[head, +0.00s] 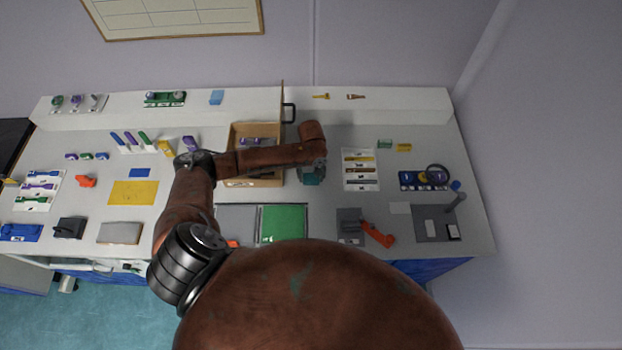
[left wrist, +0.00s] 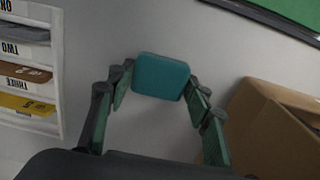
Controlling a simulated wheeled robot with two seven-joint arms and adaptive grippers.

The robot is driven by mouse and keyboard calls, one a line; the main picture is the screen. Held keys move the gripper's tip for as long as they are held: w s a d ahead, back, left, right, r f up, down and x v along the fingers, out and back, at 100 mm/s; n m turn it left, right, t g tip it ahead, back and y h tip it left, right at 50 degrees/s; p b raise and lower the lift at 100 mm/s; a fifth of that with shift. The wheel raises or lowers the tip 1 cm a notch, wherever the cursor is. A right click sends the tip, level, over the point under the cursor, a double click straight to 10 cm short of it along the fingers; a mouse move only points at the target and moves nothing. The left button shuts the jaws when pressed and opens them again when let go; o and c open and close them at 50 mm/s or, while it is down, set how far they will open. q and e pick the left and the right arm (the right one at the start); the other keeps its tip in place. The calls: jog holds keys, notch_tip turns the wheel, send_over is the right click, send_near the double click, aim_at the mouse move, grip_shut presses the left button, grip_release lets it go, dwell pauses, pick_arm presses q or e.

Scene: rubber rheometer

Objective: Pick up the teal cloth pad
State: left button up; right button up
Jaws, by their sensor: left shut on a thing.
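The teal cloth pad (head: 312,177) is at the middle of the worktop, just right of the cardboard box, and partly covered by my left gripper (head: 314,170). In the left wrist view the pad (left wrist: 160,76) is a flat, rounded teal square between the two fingertips of my left gripper (left wrist: 158,88). The gripper is shut on it, with a finger at each side. I cannot tell whether the pad touches the worktop or is a little above it. My right gripper is not in view.
The cardboard box (head: 253,183) stands close left of the gripper; its wall also shows in the left wrist view (left wrist: 262,125). The labelled sample rack (head: 360,170) lies to the right. A green mat (head: 283,223) lies in front. Orange tools and grey blocks lie nearer the front edge.

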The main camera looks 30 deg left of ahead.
pick_arm(q)
jog(key=shift+r, duration=0.1)
jog(key=shift+c, duration=0.3)
jog(key=shift+r, duration=0.2)
notch_tip(320, 180, up, 2)
jog(key=s+d+r, duration=0.1)
jog(key=s+r, duration=0.9)
jog(key=s, duration=0.4)
jog(key=shift+r, duration=0.2)
